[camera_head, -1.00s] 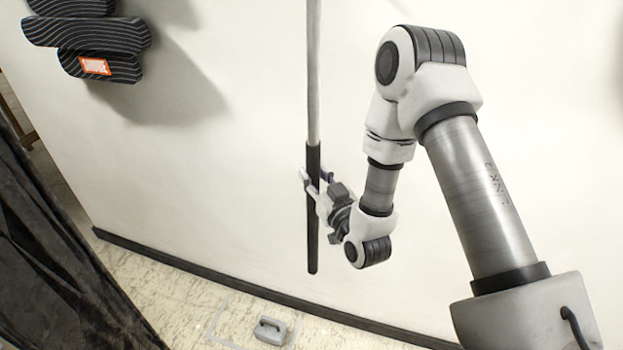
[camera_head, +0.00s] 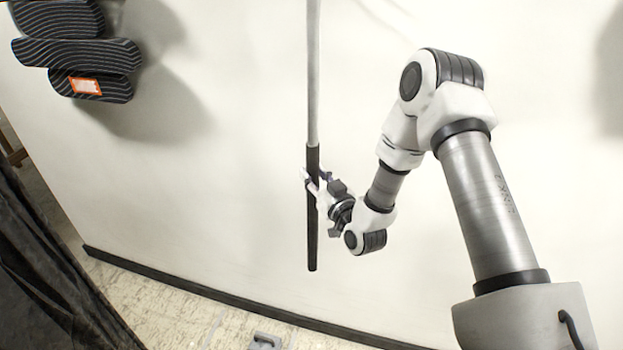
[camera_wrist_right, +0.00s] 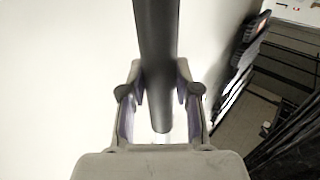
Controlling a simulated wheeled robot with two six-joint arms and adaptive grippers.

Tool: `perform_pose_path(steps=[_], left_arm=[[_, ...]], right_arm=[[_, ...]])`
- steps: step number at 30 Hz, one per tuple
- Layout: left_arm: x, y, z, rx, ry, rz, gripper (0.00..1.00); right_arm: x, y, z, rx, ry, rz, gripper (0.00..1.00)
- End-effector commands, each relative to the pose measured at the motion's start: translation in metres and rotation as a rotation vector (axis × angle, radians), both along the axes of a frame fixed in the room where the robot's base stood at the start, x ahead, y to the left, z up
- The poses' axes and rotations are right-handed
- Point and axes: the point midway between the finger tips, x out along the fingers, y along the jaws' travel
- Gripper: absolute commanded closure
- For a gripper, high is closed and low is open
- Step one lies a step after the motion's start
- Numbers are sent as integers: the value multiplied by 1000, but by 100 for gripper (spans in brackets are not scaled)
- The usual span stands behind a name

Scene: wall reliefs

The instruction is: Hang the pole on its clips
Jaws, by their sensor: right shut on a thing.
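The pole (camera_head: 313,80) is a grey shaft with a black grip at its lower end. It hangs nearly upright in front of the white wall, and its top runs out of the head view. My right gripper (camera_head: 313,187) is shut on the black grip, some way above its bottom end. In the right wrist view the dark pole (camera_wrist_right: 156,50) passes between the two fingers (camera_wrist_right: 158,95). No clips show in either view. My left gripper is not in view.
A striped dark wall relief (camera_head: 85,55) with an orange-framed label is at the upper left. A dark curtain (camera_head: 50,270) stands at the lower left. A grey object (camera_head: 265,341) lies on the floor at the bottom edge. The white wall around the pole is clear.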

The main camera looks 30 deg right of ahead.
Motion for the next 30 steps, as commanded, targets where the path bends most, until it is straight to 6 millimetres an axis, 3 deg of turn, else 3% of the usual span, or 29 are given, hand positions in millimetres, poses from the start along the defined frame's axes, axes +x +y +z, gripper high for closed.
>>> perform_pose_path(steps=[12, 21, 30], left_arm=[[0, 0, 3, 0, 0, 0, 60], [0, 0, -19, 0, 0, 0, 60], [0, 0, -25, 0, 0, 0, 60]], right_arm=[[19, -22, 1, -2, -4, 0, 100], [18, -21, -23, -1, -3, 1, 100], [18, -21, -30, -1, -4, 1, 100]])
